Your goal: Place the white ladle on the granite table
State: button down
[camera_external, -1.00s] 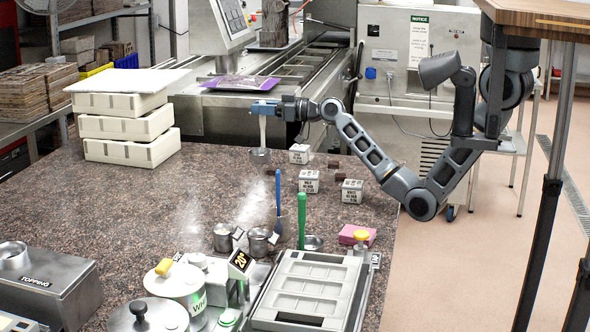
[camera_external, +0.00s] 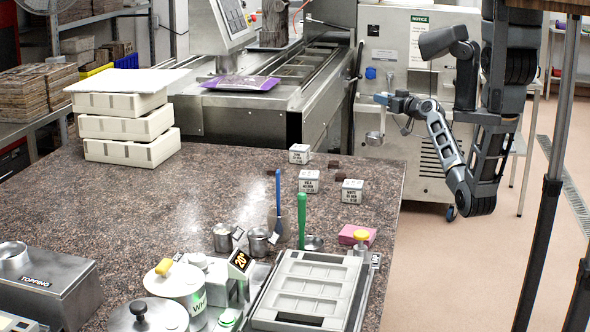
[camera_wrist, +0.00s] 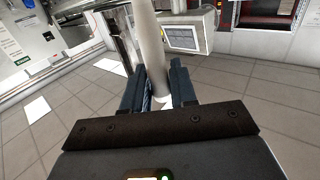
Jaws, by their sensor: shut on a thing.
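My gripper (camera_external: 383,99) is at the right of the external view, beyond the far right edge of the granite table (camera_external: 190,205). It is shut on the white ladle, whose metal bowl (camera_external: 374,138) hangs below the jaws in front of the grey machine cabinet. In the wrist view the pale ladle handle (camera_wrist: 148,45) stands between the two dark fingers (camera_wrist: 160,90). The ladle hangs clear of the table, with floor below it in the wrist view.
The table's left middle is clear.

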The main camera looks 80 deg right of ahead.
jog(key=w+a+r+n+t+y+b, duration=0.4)
jog(key=w+a+n+y+b, duration=0.35)
jog(key=a+y+b, duration=0.4)
jog(key=w+a+f+p, duration=0.2)
jog(key=w+a+f, duration=0.5)
jog(key=f, duration=0.3)
jog(key=shift+w+a+f, duration=0.15)
jog(key=shift+w, duration=0.6)
jog(key=shift+h, duration=0.25)
